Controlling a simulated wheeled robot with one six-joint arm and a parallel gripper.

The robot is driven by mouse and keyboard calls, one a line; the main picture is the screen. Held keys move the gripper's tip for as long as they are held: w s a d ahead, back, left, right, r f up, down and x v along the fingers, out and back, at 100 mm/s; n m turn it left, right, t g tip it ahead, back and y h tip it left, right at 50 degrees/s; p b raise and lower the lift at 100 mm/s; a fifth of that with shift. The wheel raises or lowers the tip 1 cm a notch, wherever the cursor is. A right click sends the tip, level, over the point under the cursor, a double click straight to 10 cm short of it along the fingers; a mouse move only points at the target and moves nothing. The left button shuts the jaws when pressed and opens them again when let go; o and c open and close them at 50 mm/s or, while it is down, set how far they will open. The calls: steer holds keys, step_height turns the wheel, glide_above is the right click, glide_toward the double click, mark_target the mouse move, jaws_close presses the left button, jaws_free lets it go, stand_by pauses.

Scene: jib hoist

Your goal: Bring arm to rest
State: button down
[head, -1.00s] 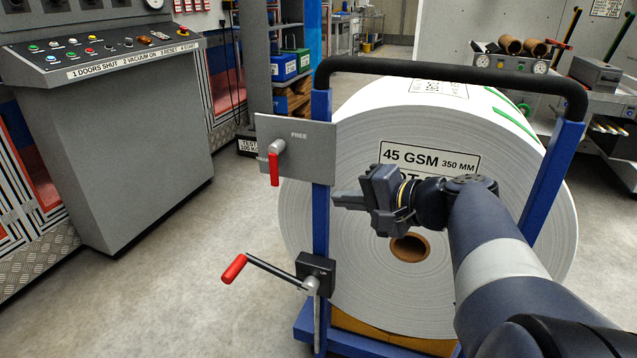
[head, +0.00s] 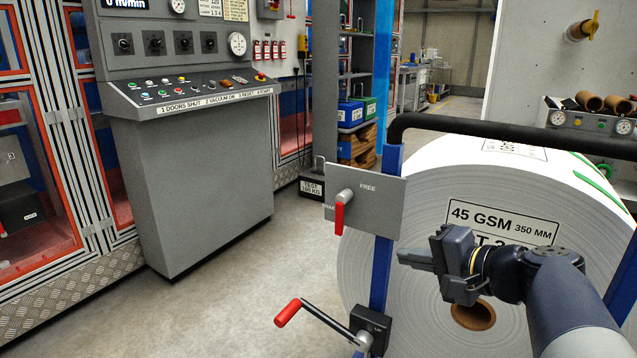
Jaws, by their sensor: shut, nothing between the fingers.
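My arm reaches in from the lower right of the head view. My gripper (head: 412,260) is shut and empty, its fingers pointing left. It hangs in front of the large white paper roll (head: 400,215), near the blue upright of the trolley (head: 381,270). The gap between the fingertips and the upright is hard to judge. The roll's label (head: 503,222) reads 45 GSM 350 MM and is partly covered by my arm. A red lever (head: 340,215) hangs down on a grey plate (head: 385,202) marked FREE. A crank with a red handle (head: 287,313) sits lower down.
A grey control console (head: 195,180) stands at the left beside glazed machine doors (head: 75,150). A black handle bar (head: 500,130) spans the trolley above my gripper. A test weight (head: 312,187) stands on the floor behind. The concrete floor (head: 240,290) between console and trolley is clear.

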steer(key=w+a+b, duration=0.1)
steer(key=w+a, duration=0.4)
steer(key=w, duration=0.1)
steer(key=shift+w+a, duration=0.15)
steer(key=shift+w, duration=0.15)
steer(key=shift+s, duration=0.1)
steer(key=s+d+p, duration=0.2)
steer(key=s+d, duration=0.4)
steer(key=s, duration=0.2)
steer(key=w+a+g+h+p, duration=0.1)
steer(key=w+a+p, duration=0.2)
steer(key=w+a, duration=0.3)
steer(key=w, duration=0.3)
steer(key=shift+r, duration=0.3)
